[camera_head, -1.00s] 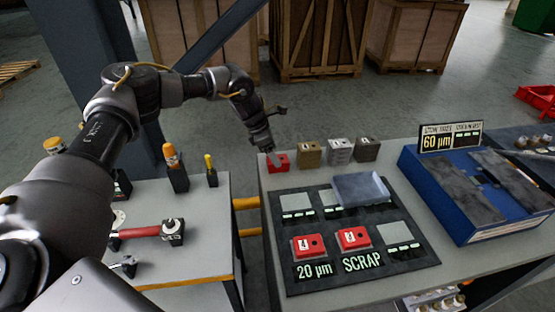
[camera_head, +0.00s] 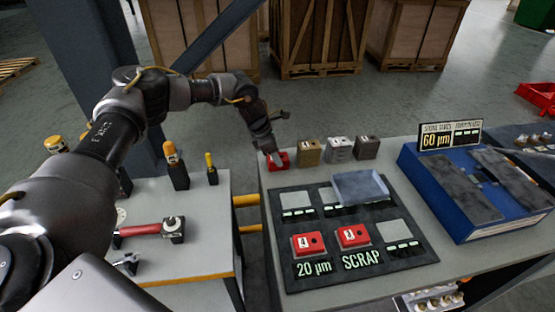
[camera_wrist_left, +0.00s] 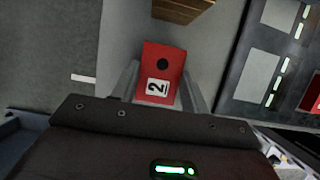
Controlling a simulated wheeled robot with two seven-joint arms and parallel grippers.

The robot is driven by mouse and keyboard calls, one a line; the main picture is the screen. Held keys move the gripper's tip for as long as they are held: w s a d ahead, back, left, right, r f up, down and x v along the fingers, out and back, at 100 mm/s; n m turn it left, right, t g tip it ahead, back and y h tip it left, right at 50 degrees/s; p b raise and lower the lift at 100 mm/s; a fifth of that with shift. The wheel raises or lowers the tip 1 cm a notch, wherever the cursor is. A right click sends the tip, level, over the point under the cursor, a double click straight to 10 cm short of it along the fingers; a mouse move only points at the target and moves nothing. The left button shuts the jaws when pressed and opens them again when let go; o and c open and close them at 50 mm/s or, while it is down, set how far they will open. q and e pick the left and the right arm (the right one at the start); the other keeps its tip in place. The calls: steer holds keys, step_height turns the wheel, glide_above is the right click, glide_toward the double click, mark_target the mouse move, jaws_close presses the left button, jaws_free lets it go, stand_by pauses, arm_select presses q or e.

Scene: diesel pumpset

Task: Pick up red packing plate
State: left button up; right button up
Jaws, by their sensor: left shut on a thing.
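A red packing plate (camera_wrist_left: 162,68), marked 2 and with a dark hole, lies between the fingers of my left gripper (camera_wrist_left: 160,88) in the left wrist view. In the head view this red plate (camera_head: 284,160) is at the back left corner of the right table, partly hidden by my left gripper (camera_head: 275,156). The gripper is shut on it; I cannot tell whether it is clear of the table. Two more red plates, marked 4 (camera_head: 308,244) and 3 (camera_head: 353,236), lie on the dark mat (camera_head: 405,262). My right gripper is not in view.
Brown (camera_head: 309,151), silver (camera_head: 339,149) and dark (camera_head: 367,148) blocks stand just right of the held plate. A clear tray (camera_head: 360,187) sits on the mat's back edge. A blue box (camera_head: 440,205) stands at the right. A tool table (camera_head: 190,240) is at the left.

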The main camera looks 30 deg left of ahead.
mark_target(282, 156)
arm_select(q)
steer(key=shift+r, duration=0.2)
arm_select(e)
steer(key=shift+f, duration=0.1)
arm_select(q)
steer(key=shift+r, duration=0.2)
step_height(282, 156, up, 2)
steer(key=shift+w+r+b, duration=0.1)
steer(key=shift+r+b, duration=0.05)
steer(key=shift+b, duration=0.75)
steer(key=s+d+r+b, duration=0.3)
steer(key=s+d+r, duration=0.2)
steer(key=s+r, duration=0.5)
steer(key=s, duration=0.3)
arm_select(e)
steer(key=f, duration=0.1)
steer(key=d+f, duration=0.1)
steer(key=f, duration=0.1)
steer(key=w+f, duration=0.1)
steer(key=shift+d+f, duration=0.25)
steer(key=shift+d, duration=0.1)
arm_select(q)
steer(key=shift+s+d+f, duration=0.1)
steer(key=shift+s+d, duration=0.05)
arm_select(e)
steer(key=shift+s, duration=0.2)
